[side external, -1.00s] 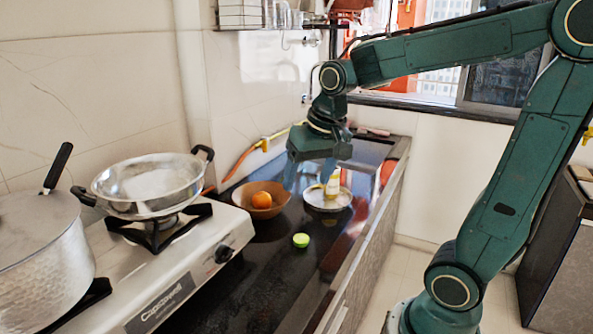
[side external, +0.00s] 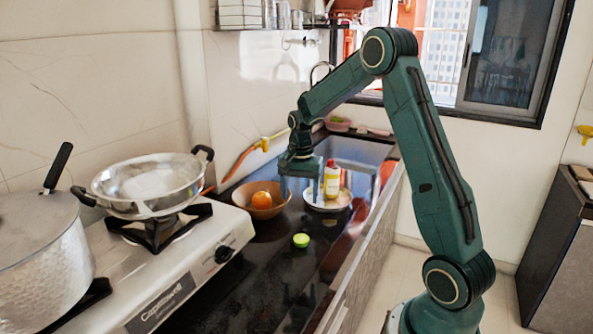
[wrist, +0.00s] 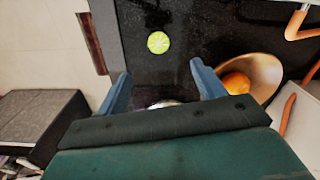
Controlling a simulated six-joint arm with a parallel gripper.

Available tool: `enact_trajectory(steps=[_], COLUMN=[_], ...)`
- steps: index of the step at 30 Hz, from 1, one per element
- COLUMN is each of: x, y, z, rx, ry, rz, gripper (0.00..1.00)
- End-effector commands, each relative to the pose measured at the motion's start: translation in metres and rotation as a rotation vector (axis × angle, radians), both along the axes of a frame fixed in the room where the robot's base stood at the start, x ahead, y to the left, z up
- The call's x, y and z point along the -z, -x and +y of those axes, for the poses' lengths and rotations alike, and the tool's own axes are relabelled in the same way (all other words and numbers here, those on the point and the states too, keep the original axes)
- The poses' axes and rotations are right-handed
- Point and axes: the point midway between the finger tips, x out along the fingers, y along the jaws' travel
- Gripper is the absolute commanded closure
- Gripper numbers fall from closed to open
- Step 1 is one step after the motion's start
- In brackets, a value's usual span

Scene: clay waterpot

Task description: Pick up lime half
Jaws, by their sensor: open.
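The lime half (side external: 301,240) lies on the dark counter, bright green with a pale cut face up. In the wrist view it shows as a round slice (wrist: 158,42), beyond the fingertips and roughly centred between them. My gripper (side external: 300,193) points down above the counter, behind the lime in the side view, between the bowl and the plate. Its two blue fingers (wrist: 160,68) are spread apart with nothing between the tips. The lime is in full view in both cameras.
A brown bowl (side external: 238,197) holding an orange (side external: 262,200) stands left of my gripper. A plate (side external: 340,205) with a yellow-and-white bottle (side external: 331,180) is to its right. A gas stove (side external: 150,275) with a pan (side external: 150,190) and pot (side external: 40,250) is at left. Counter around the lime is clear.

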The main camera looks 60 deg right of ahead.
Motion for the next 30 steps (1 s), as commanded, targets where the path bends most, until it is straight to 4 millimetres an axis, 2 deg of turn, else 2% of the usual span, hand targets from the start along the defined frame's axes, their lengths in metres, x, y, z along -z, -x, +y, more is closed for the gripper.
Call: enact_trajectory(steps=[5,12,17,30], x=[0.014,0.017,0.027,0.088], y=[-0.002,-0.002,-0.002,-0.001], z=[-0.011,-0.012,-0.012,-0.011], rx=[0.048,0.052,0.051,0.050], ry=[-0.009,-0.010,-0.010,-0.011], rz=[0.015,0.015,0.017,0.017], gripper=[0.31,0.31,0.31,0.31])
